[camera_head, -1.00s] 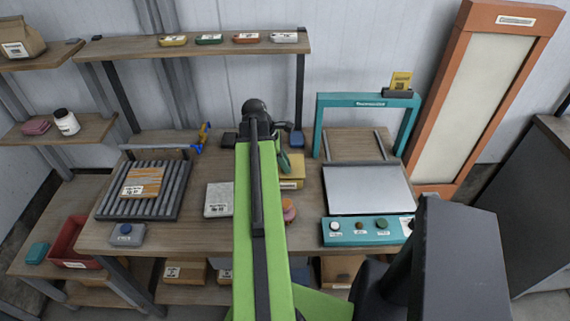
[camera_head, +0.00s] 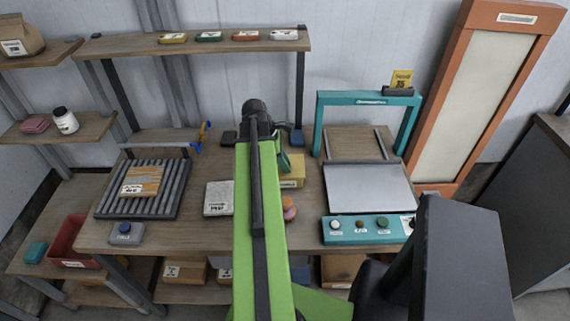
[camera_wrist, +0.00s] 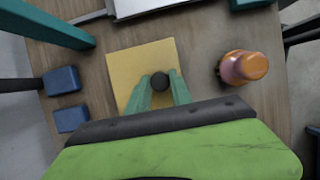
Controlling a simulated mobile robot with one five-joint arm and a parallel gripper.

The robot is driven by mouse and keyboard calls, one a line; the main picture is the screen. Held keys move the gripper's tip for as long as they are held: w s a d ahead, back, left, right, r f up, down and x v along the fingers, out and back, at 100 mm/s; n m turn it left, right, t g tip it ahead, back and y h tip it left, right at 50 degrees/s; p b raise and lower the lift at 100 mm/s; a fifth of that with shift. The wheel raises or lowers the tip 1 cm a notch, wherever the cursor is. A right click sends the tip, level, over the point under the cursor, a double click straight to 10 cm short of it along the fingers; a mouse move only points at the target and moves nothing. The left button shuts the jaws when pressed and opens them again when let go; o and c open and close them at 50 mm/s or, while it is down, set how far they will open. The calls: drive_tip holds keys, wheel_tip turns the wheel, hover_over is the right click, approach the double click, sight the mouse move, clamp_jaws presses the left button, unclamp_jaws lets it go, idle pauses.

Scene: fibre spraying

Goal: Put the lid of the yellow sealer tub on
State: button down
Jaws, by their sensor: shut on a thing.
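The yellow sealer tub (camera_head: 292,172) stands on the bench, partly hidden behind my arm, with a white label on its front. In the wrist view a square yellow lid (camera_wrist: 140,65) with a round black knob lies below my gripper (camera_wrist: 161,84). The teal fingers are shut on the knob, one on each side. My gripper (camera_head: 285,163) also shows in the head view, right at the tub. The lid covers the tub from above in the wrist view; I cannot tell whether it rests on the rim or is slightly above it.
An orange-capped bottle (camera_wrist: 243,67) stands beside the tub. Two blue blocks (camera_wrist: 62,80) lie on its other side. A teal-framed press (camera_head: 368,190) stands to the right, and a grey labelled block (camera_head: 218,199) and a roller rack (camera_head: 145,188) to the left.

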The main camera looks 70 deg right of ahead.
drive_tip(key=shift+f, duration=0.1)
idle(0.3)
drive_tip(key=c, duration=1.1)
unclamp_jaws()
drive_tip(key=p+v, duration=1.6)
drive_tip(key=v, duration=0.1)
drive_tip(key=shift+r, duration=0.25)
drive_tip(key=shift+w+f, duration=0.1)
